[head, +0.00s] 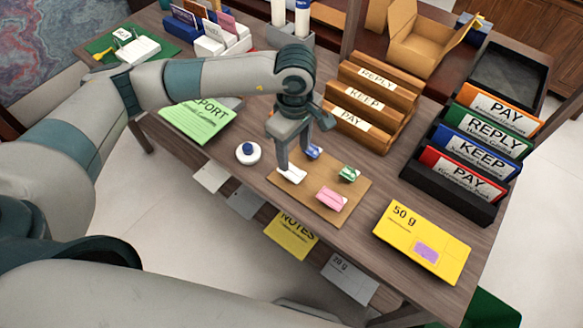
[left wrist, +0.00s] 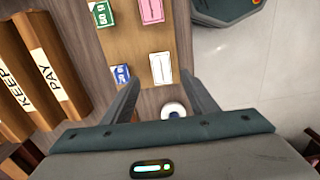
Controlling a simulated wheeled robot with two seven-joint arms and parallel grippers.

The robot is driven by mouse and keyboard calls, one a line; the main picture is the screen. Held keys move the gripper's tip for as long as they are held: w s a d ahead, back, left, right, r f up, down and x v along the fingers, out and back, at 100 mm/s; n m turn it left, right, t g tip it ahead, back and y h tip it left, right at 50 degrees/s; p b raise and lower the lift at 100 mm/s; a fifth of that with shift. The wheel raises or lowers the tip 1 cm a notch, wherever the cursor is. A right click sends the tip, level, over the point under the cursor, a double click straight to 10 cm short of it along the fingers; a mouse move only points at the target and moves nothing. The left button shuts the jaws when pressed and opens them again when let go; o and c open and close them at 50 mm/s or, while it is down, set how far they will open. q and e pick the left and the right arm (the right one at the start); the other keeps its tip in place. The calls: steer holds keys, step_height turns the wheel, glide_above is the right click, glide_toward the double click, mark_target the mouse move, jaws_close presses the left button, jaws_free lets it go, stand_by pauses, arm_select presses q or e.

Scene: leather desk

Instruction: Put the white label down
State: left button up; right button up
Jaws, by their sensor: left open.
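The white label (head: 291,175) lies flat on the tan board (head: 312,203), near the board's left corner. My left gripper (head: 295,160) points down just above it, with its fingers apart. In the left wrist view the white label (left wrist: 160,67) shows in the gap just past the tips of my left gripper (left wrist: 158,80), with clear space on both sides. A blue label (head: 313,151), a green label (head: 348,173) and a pink label (head: 331,197) are on or beside the same board. My right gripper does not show.
A round white item with a blue top (head: 248,153) stands left of the board. The wooden sorter (head: 372,103) stands behind, and a black rack of binders (head: 445,190) at right. A yellow 50 g packet (head: 423,241) lies at the front right edge; a green report (head: 198,119) lies left.

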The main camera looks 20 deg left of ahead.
mark_target(293, 172)
arm_select(q)
steer(key=shift+f, duration=0.85)
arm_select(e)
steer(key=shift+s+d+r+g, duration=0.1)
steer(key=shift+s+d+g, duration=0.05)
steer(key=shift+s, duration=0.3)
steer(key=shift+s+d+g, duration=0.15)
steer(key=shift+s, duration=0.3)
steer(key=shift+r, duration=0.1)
arm_select(q)
steer(key=shift+f+p, duration=0.45)
steer(key=shift+p, duration=0.2)
step_height(293, 172, down, 3)
steer(key=shift+s+a+p, duration=0.1)
steer(key=shift+s+p, duration=0.05)
steer(key=shift+p, duration=0.7)
steer(key=shift+f, duration=0.6)
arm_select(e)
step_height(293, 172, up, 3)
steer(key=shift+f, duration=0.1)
arm_select(q)
steer(key=shift+f+b, duration=0.3)
steer(key=shift+b, duration=0.2)
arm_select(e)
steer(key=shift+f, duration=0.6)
